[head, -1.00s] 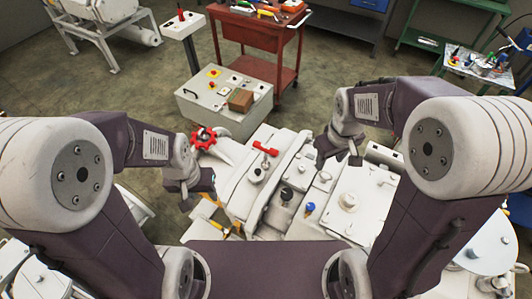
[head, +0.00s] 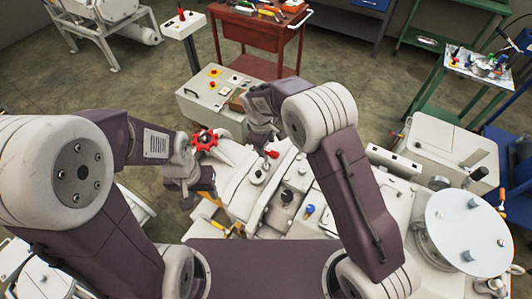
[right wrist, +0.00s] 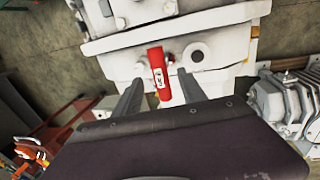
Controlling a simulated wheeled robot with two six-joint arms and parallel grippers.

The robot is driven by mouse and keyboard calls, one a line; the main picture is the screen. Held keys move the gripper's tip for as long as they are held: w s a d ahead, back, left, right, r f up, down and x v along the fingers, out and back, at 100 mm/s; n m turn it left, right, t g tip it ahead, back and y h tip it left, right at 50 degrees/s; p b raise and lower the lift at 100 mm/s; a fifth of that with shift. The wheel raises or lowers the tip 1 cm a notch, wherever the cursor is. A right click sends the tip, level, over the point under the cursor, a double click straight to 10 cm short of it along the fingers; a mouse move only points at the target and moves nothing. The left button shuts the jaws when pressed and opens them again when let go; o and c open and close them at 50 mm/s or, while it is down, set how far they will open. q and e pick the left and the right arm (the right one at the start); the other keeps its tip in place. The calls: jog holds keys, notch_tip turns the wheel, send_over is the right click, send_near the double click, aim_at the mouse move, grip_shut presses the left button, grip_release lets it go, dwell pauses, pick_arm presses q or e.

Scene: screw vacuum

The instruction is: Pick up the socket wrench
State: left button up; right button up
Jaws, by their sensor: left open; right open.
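A red bar with a white label (right wrist: 157,66) stands out between the two fingers of my right gripper (right wrist: 161,82) in the right wrist view. The fingers are spread on either side of it and do not close on it. In the head view a red handle (head: 271,154) shows on the white machine beside my right gripper (head: 258,142). I cannot tell for sure whether this red piece is the socket wrench. My left gripper (head: 198,192) is open and empty at the left side of the machine, below a red knobbed handwheel (head: 204,140).
The white machine (head: 325,193) fills the middle, with a round disc (head: 467,230) at right. A grey control box (head: 200,103) stands behind it. A red tool cart (head: 250,38) and a green-framed table (head: 447,85) stand further back. Open floor lies between them.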

aim_at(267, 150)
jog(key=f, duration=0.1)
jog(key=f+p, duration=0.1)
jog(key=f, duration=0.2)
jog(key=shift+w+d, duration=0.1)
jog(key=shift+w, duration=0.25)
jog(key=shift+w+f, duration=0.15)
jog(key=shift+f, duration=0.3)
jog(key=shift+r, duration=0.1)
grip_shut()
dwell(0.5)
